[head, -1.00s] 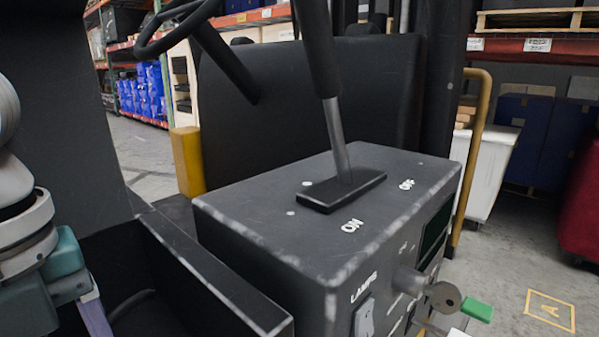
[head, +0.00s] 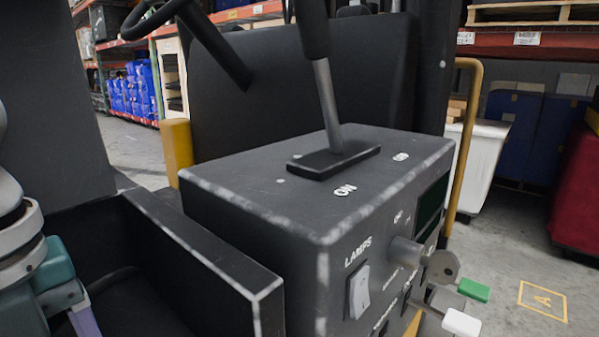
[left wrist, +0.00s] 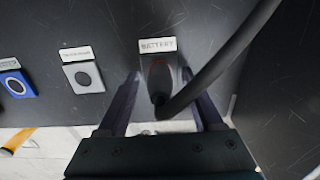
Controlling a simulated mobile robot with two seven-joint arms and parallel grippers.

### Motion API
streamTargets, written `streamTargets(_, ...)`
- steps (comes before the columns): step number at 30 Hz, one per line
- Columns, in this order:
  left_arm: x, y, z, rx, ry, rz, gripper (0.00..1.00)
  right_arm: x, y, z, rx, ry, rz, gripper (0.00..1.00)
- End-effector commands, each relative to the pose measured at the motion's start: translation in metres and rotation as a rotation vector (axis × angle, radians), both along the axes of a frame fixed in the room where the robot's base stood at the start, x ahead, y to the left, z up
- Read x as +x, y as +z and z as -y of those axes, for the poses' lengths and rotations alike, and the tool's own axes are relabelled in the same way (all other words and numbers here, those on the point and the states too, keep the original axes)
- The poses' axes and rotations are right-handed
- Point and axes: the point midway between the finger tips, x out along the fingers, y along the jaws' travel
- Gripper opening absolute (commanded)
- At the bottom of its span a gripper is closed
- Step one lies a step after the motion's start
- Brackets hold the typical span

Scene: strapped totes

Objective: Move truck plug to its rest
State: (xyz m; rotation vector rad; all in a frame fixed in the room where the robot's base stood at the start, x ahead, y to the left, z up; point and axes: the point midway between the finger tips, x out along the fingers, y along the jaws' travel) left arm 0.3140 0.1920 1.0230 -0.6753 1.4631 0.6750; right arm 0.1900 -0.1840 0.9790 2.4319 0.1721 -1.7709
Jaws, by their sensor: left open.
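The truck plug (left wrist: 161,103) is dark and sits at the socket under a "BATTERY" label in the left wrist view. A thick black cable (left wrist: 215,65) curves from it up to the right. My left gripper (left wrist: 161,76) is open, with one finger on each side of the plug; I cannot tell whether they touch it. In the head view only part of this gripper (head: 84,318) shows at the lower left. A grey plate with a round dark middle (left wrist: 84,77) is left of the plug, under a label too small to read; I cannot tell if it is the rest.
A blue-framed fitting (left wrist: 16,84) is further left on the panel. In the head view, a dark console (head: 250,205) carries a lever (head: 328,100), a lamps switch (head: 359,291) and a key (head: 441,265). A low black wall (head: 205,265) stands between console and left arm.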

Motion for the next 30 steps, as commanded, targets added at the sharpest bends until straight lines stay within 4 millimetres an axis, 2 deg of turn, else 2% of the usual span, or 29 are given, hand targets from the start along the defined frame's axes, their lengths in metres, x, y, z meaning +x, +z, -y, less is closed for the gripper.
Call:
streamTargets(14,-0.0001,0.0,0.0001,0.0,-0.001,0.0,0.66,0.0001,0.0,-0.0012,0.005,-0.003,0.0,0.45)
streamTargets(30,-0.0001,0.0,0.0001,0.0,-0.001,0.0,0.06,0.0002,0.0,-0.0013,0.005,-0.004,0.0,0.45)
